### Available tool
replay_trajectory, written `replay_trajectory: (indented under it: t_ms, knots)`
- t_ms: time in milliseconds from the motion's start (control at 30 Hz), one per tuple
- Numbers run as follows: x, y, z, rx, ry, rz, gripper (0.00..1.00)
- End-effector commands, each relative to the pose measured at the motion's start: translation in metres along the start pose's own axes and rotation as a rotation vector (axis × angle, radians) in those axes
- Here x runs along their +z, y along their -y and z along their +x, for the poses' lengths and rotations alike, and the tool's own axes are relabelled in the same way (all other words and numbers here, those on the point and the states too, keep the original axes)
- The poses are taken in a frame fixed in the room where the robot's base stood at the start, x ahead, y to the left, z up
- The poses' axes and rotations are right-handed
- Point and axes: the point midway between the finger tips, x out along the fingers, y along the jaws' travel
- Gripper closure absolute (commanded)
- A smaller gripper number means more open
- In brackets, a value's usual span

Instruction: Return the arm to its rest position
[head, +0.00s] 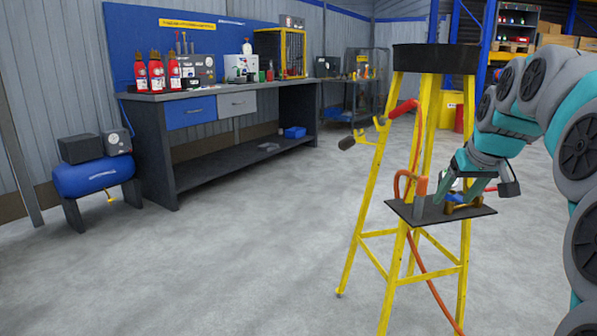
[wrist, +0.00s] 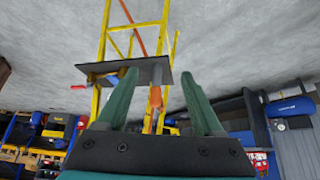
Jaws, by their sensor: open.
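My gripper (head: 459,194) is at the end of my teal and grey arm, close above the small dark shelf (head: 487,211) of a yellow stand (head: 365,213). Its two green fingers are spread in the wrist view (wrist: 160,82), and I see nothing gripped. A small blue piece (head: 453,198) lies near the fingertips, partly hidden. Contact with the fingers cannot be told.
The stand has a round black top (head: 435,58), and an orange hose (head: 428,279) hangs beneath the shelf. The concrete floor left of the stand is clear.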

Motion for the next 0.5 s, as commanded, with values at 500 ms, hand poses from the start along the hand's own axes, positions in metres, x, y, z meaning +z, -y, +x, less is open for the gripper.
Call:
replay_trajectory:
  t_ms: [500]
  knots:
    - [0.064,0.059,0.007,-0.045,0.130,-0.024,0.32]
